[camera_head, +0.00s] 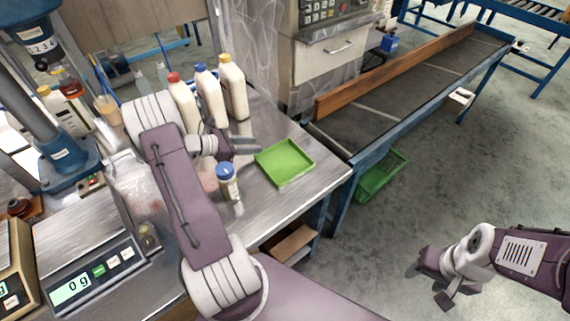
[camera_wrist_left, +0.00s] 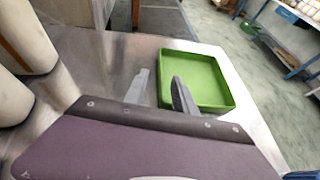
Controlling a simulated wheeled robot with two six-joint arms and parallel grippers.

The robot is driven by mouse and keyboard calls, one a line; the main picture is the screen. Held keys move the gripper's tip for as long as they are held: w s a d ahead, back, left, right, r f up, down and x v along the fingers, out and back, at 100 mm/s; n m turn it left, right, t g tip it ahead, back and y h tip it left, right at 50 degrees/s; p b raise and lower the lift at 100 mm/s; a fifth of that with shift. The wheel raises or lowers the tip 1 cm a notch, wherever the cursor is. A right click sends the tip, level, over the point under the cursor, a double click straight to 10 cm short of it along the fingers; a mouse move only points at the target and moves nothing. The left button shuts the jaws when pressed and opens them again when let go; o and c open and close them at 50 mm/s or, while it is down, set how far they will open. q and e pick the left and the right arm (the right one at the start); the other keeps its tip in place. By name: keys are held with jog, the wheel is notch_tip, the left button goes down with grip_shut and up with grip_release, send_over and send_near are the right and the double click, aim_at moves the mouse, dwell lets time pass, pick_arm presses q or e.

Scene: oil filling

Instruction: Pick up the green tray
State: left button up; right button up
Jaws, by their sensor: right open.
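The green tray (camera_head: 285,163) lies flat on the steel table, near its right edge. In the left wrist view the tray (camera_wrist_left: 205,80) is just beyond my fingertips. My left gripper (camera_head: 258,145) is open beside the tray's left corner, its fingers pointing at it. In the left wrist view my left gripper (camera_wrist_left: 160,78) shows its two fingers apart, with the tray's near left rim appearing between and behind them. I cannot tell whether they touch it. My right gripper (camera_head: 438,284) is open and empty, out over the floor at the lower right.
A small blue-capped bottle (camera_head: 228,183) stands close beside my left gripper. Several white bottles (camera_head: 210,97) stand behind it. A scale (camera_head: 88,270) is at the lower left. A conveyor (camera_head: 410,90) runs at the right, with a green crate (camera_head: 380,175) below it.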

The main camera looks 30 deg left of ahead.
aim_at(271, 151)
pick_arm(q)
jog(key=shift+x, duration=1.15)
jog(key=x, duration=0.5)
jog(key=shift+w, duration=0.1)
grip_shut()
